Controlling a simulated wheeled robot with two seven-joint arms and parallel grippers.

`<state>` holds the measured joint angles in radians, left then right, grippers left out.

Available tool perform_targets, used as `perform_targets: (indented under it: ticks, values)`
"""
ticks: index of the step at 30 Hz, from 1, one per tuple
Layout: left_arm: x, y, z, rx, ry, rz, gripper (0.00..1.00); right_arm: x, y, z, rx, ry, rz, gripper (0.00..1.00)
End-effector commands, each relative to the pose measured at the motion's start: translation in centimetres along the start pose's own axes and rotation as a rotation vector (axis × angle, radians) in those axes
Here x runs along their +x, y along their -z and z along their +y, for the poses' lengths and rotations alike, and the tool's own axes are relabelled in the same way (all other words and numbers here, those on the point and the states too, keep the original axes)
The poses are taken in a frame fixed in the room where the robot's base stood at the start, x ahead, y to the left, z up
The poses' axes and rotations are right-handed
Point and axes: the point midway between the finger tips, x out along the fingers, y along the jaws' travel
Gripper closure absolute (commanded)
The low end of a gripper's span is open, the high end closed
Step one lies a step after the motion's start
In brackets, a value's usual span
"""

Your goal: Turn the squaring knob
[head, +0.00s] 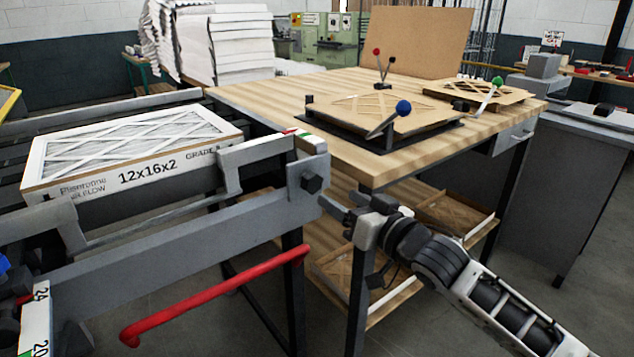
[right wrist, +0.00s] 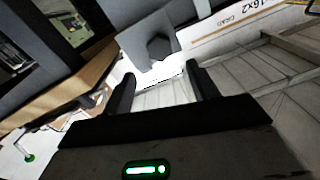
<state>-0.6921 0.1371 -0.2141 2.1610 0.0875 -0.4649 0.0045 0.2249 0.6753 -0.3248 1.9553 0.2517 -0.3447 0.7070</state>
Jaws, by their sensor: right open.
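The dark faceted squaring knob (head: 311,183) sits on the end of the grey metal frame (head: 180,245). It also shows in the right wrist view (right wrist: 160,47), just beyond the fingertips and roughly between them. My right gripper (head: 338,207) is just right of and below the knob in the head view. Its two dark fingers (right wrist: 157,88) are apart with nothing between them, and I see no contact with the knob. A boxed filter (head: 130,150) marked 12x16x2 lies in the frame. My left gripper is not in view.
A wooden-topped table (head: 270,105) stands behind the frame, with a dark fixture carrying a blue-balled lever (head: 403,107). Its lower shelf holds flat cardboard pieces (head: 450,212). A red bar (head: 215,295) juts out below the frame. The floor at right is clear.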

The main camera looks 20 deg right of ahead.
Motion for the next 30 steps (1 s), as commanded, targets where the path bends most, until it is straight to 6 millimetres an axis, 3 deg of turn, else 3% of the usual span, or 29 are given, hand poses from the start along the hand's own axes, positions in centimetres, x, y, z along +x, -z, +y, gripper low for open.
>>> perform_targets:
  ticks: [6,12,25,26,30]
  values:
    - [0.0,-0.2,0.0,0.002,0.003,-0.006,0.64,4.7,0.2,-0.1,0.001,0.001,0.002,0.41]
    - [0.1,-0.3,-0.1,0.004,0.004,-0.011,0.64,7.5,0.1,-0.1,0.000,0.002,0.001,0.41]
    - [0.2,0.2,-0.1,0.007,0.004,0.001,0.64,8.4,-0.1,-0.1,0.000,0.002,-0.001,0.41]
    - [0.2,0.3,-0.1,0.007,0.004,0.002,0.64,8.4,-0.1,-0.1,-0.001,0.002,-0.001,0.47]
    - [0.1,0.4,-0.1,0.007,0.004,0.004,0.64,8.4,-0.1,-0.1,0.000,0.002,-0.001,0.86]
